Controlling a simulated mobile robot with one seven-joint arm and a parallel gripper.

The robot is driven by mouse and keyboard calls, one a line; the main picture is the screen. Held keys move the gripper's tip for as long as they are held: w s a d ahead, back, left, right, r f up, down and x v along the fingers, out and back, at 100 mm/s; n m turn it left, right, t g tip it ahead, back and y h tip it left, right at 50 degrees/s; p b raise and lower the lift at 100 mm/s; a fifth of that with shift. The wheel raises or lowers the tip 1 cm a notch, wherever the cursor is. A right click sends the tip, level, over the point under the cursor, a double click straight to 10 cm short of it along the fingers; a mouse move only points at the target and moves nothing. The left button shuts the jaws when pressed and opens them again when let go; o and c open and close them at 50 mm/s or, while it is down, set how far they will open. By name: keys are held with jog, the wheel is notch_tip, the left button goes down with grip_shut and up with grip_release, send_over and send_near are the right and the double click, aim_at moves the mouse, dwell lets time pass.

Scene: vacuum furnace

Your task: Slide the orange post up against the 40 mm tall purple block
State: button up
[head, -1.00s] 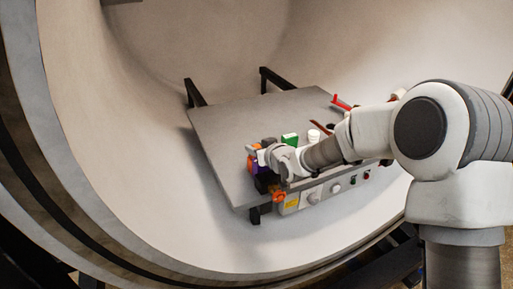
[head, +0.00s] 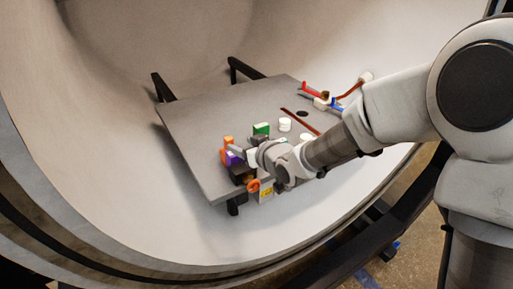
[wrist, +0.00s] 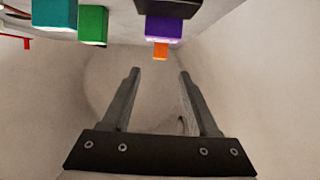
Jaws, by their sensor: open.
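In the head view my gripper (head: 241,152) is beside the purple block and partly hides this area.
A green block (head: 261,129) and white cylinder (head: 284,125) stand right of the post. A dark block (head: 240,173) is nearer the front edge. The wrist view also shows a teal block (wrist: 54,13). The plate's back left is clear.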

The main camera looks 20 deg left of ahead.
jog(key=p+v, duration=0.1)
jog(key=v, duration=0.6)
jog(key=shift+d+r, duration=0.1)
jog(key=shift+d, duration=0.15)
